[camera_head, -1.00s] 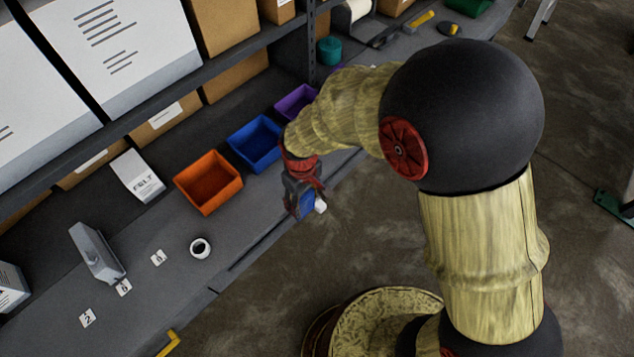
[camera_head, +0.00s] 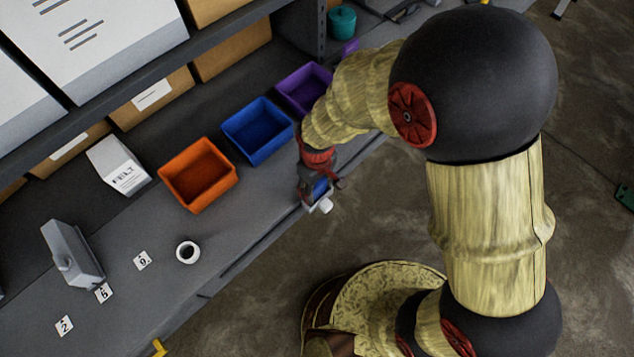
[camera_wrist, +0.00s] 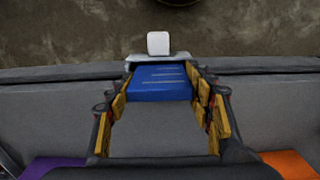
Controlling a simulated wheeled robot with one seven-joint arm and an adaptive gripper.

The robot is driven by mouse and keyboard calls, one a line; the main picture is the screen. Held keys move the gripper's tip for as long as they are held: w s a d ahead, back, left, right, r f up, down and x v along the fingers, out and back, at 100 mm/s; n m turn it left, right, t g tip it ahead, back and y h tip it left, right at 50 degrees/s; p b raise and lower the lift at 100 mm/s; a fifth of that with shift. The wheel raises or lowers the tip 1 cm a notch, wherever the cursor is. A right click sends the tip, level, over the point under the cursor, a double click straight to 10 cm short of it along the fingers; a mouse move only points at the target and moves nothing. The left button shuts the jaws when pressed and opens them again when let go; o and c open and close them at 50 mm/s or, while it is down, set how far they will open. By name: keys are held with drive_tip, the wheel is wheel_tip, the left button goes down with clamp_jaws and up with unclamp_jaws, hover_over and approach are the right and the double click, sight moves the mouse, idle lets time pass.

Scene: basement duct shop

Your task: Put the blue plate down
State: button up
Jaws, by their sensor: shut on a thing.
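My gripper (camera_head: 320,190) is near the front edge of the grey bench, in front of the blue bin. It is shut on the blue plate (camera_wrist: 160,84), which sits between its two fingers in the wrist view. The plate has faint pale lines across it and a light grey edge with a white block (camera_wrist: 158,43) at its far end. In the head view the plate (camera_head: 321,188) is small and partly hidden by the fingers. I cannot tell whether it touches the bench.
On the bench (camera_head: 235,235) stand an orange bin (camera_head: 227,186), a blue bin (camera_head: 258,158) and a purple bin (camera_head: 292,101). A white ring (camera_head: 187,252), several number tags, a grey metal piece (camera_head: 72,253) and a FELT box (camera_head: 117,165) lie to the left. Bare bench lies before the bins.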

drive_tip(key=shift+f, duration=0.1)
drive_tip(key=o, duration=1.2)
drive_tip(key=shift+o, duration=0.2)
wheel_tip(320, 180, up, 12)
drive_tip(key=shift+r+p, duration=0.15)
drive_tip(key=shift+p, duration=0.65)
drive_tip(key=shift+r, duration=0.1)
